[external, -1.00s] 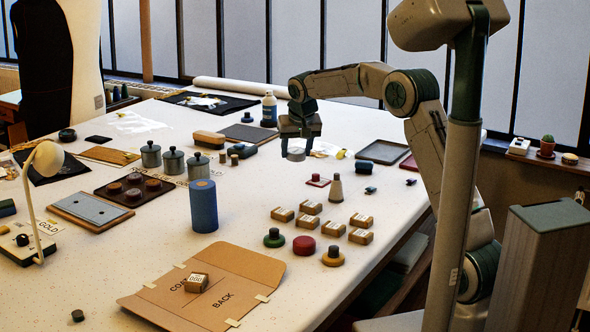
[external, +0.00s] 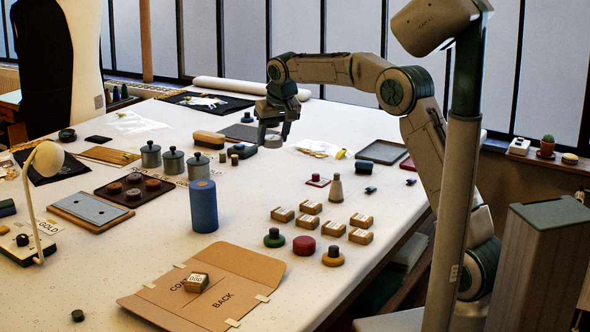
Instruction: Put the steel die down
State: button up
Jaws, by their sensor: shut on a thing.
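My gripper (external: 273,129) is at the far middle of the table, pointing down. It is shut on a small pale grey round piece, which I take to be the steel die (external: 274,142). The die shows just below the fingertips. It is low over the table, right of a dark block (external: 243,151); I cannot tell whether it touches the table. The fingers hide its upper part.
A dark mat (external: 249,133) lies behind. A white cloth (external: 318,148) lies to the right. The white table (external: 260,190) is clear in front.

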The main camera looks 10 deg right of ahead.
jog(key=s+a+n+g+y+p, duration=0.1)
jog(key=s+a+n, duration=0.2)
jog(key=s+a, duration=0.3)
jog(key=s+a+n+p, duration=0.1)
jog(key=s+a+n, duration=0.2)
jog(key=a, duration=0.5)
jog(key=n+g+y+p, duration=0.1)
jog(key=n+y+p, duration=0.1)
jog(key=n+p, duration=0.25)
send_over(142, 263)
jog(key=d, duration=0.2)
jog(key=shift+n, duration=0.25)
jog(key=f, duration=1.1)
jog(key=shift+s+a+f, duration=0.25)
jog(key=shift+s, duration=0.1)
jog(key=shift+s+a+f, duration=0.1)
jog(key=shift+a+f, duration=0.05)
jog(key=shift+f+p, duration=0.5)
jog(key=shift+f, duration=1.55)
